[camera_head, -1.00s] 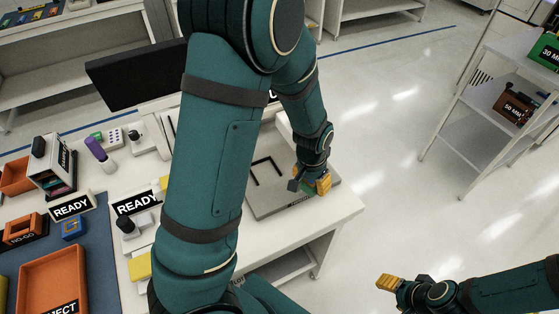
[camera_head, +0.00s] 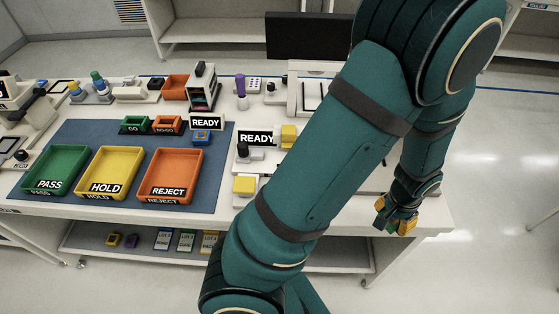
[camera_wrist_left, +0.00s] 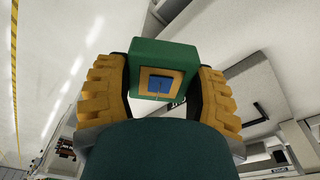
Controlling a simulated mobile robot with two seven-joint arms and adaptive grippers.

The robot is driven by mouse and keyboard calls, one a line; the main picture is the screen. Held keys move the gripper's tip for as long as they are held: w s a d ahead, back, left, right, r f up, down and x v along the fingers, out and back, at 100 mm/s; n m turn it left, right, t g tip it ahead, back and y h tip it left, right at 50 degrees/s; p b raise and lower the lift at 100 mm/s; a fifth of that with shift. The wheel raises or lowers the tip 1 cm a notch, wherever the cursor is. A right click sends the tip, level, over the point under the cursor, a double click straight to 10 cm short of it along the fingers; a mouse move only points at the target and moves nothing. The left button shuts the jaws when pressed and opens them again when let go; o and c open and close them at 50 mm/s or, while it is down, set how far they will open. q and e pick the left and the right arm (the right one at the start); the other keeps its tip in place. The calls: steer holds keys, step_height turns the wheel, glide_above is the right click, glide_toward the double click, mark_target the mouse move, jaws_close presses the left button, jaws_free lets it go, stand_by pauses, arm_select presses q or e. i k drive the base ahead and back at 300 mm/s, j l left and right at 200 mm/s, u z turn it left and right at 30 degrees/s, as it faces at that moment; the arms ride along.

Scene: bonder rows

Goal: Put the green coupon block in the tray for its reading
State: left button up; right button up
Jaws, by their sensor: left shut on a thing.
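My left gripper (camera_head: 396,220) is shut on the green coupon block (camera_wrist_left: 165,52), which has a yellow and blue square on the face toward the wrist camera. In the head view it is by the bench's right end, and the block is mostly hidden by the fingers. The green PASS tray (camera_head: 56,172), yellow HOLD tray (camera_head: 109,175) and orange REJECT tray (camera_head: 171,177) stand on the blue mat, far left of the gripper, and look empty. Two displays read READY, one by the mat (camera_head: 206,123) and one right of it (camera_head: 256,139). My right gripper is out of view.
Small green GO and orange NO-GO bins (camera_head: 167,125) and a blue block (camera_head: 201,138) sit behind the trays. A yellow block (camera_head: 244,185) lies right of the mat. My left arm hides much of the bench's right part. Open floor lies right of the bench.

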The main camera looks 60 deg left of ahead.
mark_target(174, 177)
steer(key=k+j+u, duration=0.2)
steer(key=k, duration=0.15)
steer(key=k+j+u, duration=0.2)
steer(key=k, duration=0.15)
steer(key=j+u, duration=0.45)
steer(key=j, duration=0.35)
